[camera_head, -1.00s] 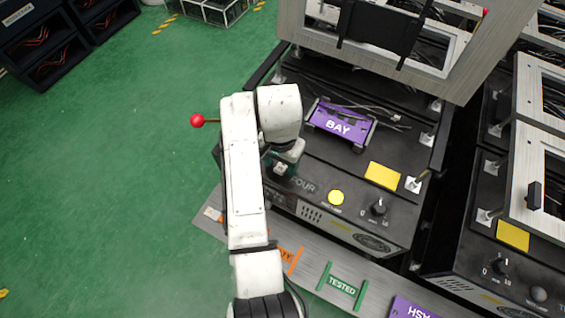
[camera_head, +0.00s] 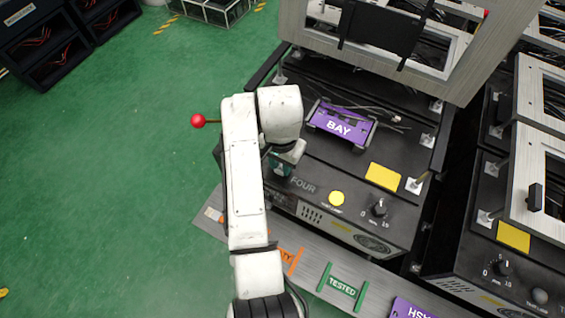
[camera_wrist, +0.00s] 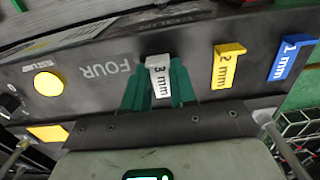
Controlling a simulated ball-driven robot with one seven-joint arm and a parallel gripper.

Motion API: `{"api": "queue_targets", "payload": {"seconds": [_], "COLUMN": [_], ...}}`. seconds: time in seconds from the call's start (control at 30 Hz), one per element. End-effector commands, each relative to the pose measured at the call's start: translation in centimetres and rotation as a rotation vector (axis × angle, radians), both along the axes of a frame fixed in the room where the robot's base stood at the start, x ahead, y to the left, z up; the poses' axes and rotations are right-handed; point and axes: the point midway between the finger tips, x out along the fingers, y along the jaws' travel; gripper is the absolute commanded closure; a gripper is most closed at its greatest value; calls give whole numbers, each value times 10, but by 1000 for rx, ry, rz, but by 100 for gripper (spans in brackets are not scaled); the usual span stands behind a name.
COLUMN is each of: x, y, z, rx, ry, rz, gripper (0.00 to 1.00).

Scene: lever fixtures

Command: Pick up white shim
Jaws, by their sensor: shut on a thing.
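The white shim (camera_wrist: 160,76), marked "3 mm", shows in the wrist view between the green fingers of my gripper (camera_wrist: 160,88). The fingers are shut on it from both sides, in front of the black panel marked FOUR (camera_wrist: 105,70). I cannot tell whether the shim is clear of the panel. In the head view my gripper (camera_head: 280,168) is over the left part of the same panel, and my arm hides the shim.
A yellow 2 mm shim (camera_wrist: 228,66) and a blue 1 mm shim (camera_wrist: 292,58) are to the right in the wrist view. A purple BAY block (camera_head: 342,124), a yellow button (camera_head: 336,198) and a knob (camera_head: 379,208) are on the fixture. A red-balled lever (camera_head: 198,121) sticks out left.

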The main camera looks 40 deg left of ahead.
Motion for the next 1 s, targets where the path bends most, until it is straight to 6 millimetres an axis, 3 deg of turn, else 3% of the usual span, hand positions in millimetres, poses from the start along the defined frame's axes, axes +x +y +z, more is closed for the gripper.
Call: {"api": "queue_targets", "payload": {"seconds": [0.23,0.4,0.7,1.0], "x": [0,1,-47,-102], "y": [0,1,2,3], "z": [9,33,95,120], "rx": [0,3,0,-1], "ry": [-1,-3,1,1], "rz": [0,-1,3,6], "gripper": [100,100,100,100]}}
